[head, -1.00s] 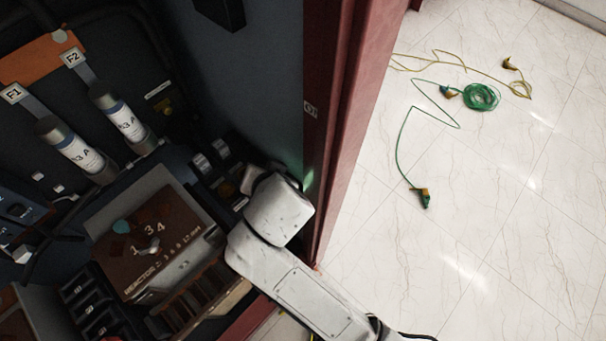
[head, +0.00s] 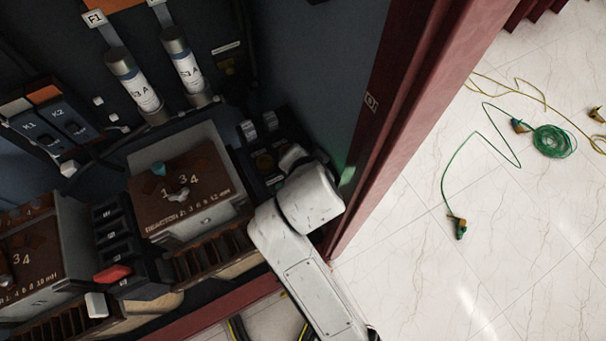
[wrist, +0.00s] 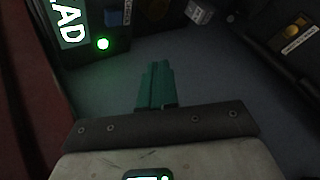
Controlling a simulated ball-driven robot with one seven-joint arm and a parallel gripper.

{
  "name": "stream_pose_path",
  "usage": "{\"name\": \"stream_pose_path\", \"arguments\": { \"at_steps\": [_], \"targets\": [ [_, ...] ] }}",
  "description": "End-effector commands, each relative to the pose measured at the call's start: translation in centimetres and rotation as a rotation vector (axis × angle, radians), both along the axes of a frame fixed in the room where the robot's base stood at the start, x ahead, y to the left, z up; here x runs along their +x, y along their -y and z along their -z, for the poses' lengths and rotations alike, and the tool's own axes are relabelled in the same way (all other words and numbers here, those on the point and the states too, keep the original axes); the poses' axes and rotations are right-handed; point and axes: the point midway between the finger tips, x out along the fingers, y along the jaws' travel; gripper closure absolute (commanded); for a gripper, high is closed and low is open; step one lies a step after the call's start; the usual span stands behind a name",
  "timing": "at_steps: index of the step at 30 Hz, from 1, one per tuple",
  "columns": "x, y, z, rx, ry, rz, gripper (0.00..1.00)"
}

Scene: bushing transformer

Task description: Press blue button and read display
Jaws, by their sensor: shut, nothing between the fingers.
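My gripper (wrist: 156,72) shows in the wrist view as dark green fingers held together and empty, pointing into the cabinet. Ahead and left of it is a dark unit with a display (wrist: 70,22), cut off by the picture edge, with large lit letters ending in "AD". A round green light (wrist: 103,43) glows beside the letters. A small blue block (wrist: 114,18) sits just above the light; I cannot tell whether it is the blue button. The fingers appear apart from this unit. In the head view my white arm hides the fingers, and no display is readable.
A red cabinet post (head: 400,110) stands close to my arm. Inside are a brown reactor unit (head: 190,195), two fuse cylinders and a red lever (head: 112,273). Green cable (head: 552,141) and yellow cable lie on the open tiled floor at right.

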Motion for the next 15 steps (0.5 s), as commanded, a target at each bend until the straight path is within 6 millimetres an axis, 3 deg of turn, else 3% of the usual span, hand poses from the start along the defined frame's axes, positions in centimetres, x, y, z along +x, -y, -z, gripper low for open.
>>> {"name": "stream_pose_path", "arguments": {
  "at_steps": [1,9,15],
  "targets": [
    [0.0,0.0,1.2,-0.001,0.0,0.0,1.0],
    [0.0,0.0,4.8,-0.001,0.001,-0.002,1.0],
    [0.0,0.1,6.6,-0.001,0.0,0.001,1.0]
  ]
}}
